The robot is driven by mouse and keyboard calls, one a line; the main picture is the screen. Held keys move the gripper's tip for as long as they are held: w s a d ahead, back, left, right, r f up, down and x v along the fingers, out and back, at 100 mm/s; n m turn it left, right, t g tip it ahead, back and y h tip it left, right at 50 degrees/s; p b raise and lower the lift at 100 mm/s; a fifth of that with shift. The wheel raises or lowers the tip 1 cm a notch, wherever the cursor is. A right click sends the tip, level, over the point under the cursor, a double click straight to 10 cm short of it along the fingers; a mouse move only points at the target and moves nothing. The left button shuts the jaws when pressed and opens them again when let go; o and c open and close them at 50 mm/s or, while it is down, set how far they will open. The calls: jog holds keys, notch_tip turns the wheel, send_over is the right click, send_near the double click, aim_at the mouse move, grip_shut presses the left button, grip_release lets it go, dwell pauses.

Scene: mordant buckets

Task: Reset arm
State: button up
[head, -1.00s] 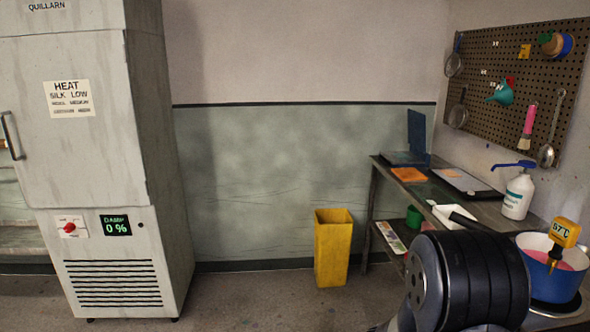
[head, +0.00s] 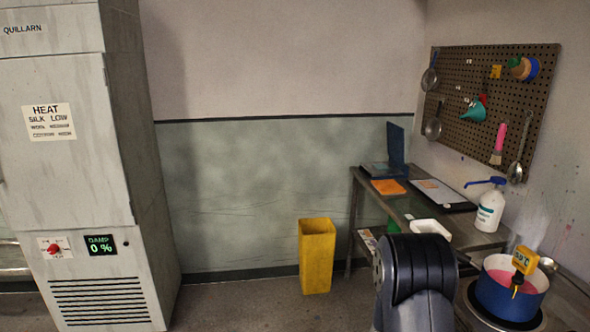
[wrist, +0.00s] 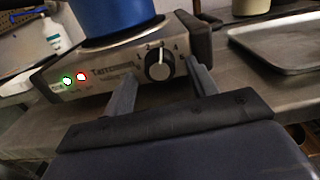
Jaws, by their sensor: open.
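My gripper (wrist: 160,70) shows in the wrist view with its two fingers apart. The fingers point at the front of a hot plate (wrist: 100,65), on either side of its dial knob (wrist: 160,63). Nothing is seen held between them. I cannot tell whether a fingertip touches the panel. A blue pot (wrist: 112,14) stands on the hot plate. In the head view the pot (head: 508,298) holds pink liquid and has a yellow thermometer (head: 525,260) at its rim. My dark arm link shows at the lower right there; the gripper itself is hidden.
A metal tray (wrist: 285,42) lies right of the hot plate. The bench also carries a pump bottle (head: 489,210), a white tub (head: 430,229) and a laptop (head: 395,150). A yellow bin (head: 316,258) stands on the floor. A grey cabinet (head: 75,190) is at left; floor between is clear.

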jog(key=shift+r+n+p, duration=0.25)
jog(key=shift+n+p, duration=0.15)
jog(key=a+b, duration=0.2)
jog(key=a, duration=0.8)
jog(key=shift+s+a+f, duration=0.2)
jog(key=shift+s+a, duration=0.2)
jog(key=shift+s, duration=0.05)
jog(key=shift+s, duration=0.1)
